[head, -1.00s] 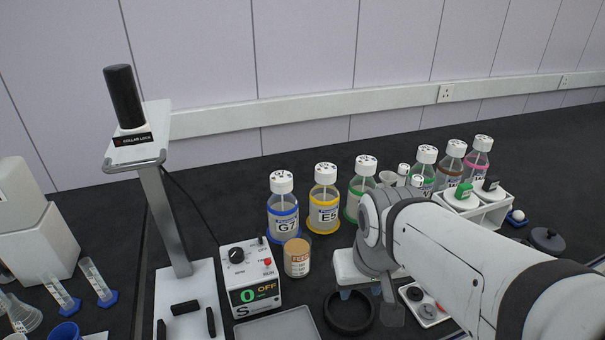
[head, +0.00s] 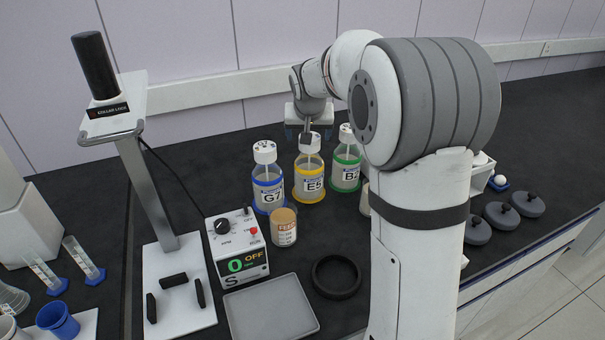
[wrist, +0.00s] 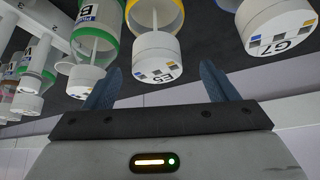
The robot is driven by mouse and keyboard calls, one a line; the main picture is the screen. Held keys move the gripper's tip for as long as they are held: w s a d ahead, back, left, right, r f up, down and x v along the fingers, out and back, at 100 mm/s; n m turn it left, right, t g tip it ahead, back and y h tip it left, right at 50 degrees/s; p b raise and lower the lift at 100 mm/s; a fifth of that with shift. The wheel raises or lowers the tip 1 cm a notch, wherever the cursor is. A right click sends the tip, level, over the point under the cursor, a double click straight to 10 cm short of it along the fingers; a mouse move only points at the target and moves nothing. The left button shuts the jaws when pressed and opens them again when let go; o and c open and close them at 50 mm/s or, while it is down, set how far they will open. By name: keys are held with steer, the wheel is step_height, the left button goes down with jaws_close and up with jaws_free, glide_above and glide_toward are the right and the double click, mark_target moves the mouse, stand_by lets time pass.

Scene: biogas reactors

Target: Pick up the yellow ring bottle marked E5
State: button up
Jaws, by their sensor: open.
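The yellow ring bottle marked E5 (head: 310,181) stands upright on the dark bench between the blue ring bottle G7 (head: 267,187) and a green ring bottle (head: 346,168). Its white cap carries an E5 label and shows in the wrist view (wrist: 157,62). My gripper (head: 307,136) is above the E5 bottle, its fingers close to the cap. In the wrist view my gripper (wrist: 160,88) has its two blue fingers spread, one on each side of the E5 cap. The fingers are empty, and I cannot tell whether either touches the cap.
The G7 cap (wrist: 273,32) is close to the right finger in the wrist view, and a green ring bottle's cap (wrist: 86,80) is close to the left. A small orange-lidded jar (head: 284,227), a control box (head: 237,250) and a black ring (head: 337,277) stand in front.

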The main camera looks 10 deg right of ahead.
mark_target(310, 148)
steer(key=x, duration=0.4)
steer(key=p+x, duration=0.1)
steer(key=x, duration=0.2)
steer(key=shift+s+d+f, duration=0.1)
steer(key=shift+s+f, duration=0.15)
steer(key=shift+s, duration=0.05)
steer(key=shift+s+f, duration=0.1)
jaws_close()
stand_by(0.4)
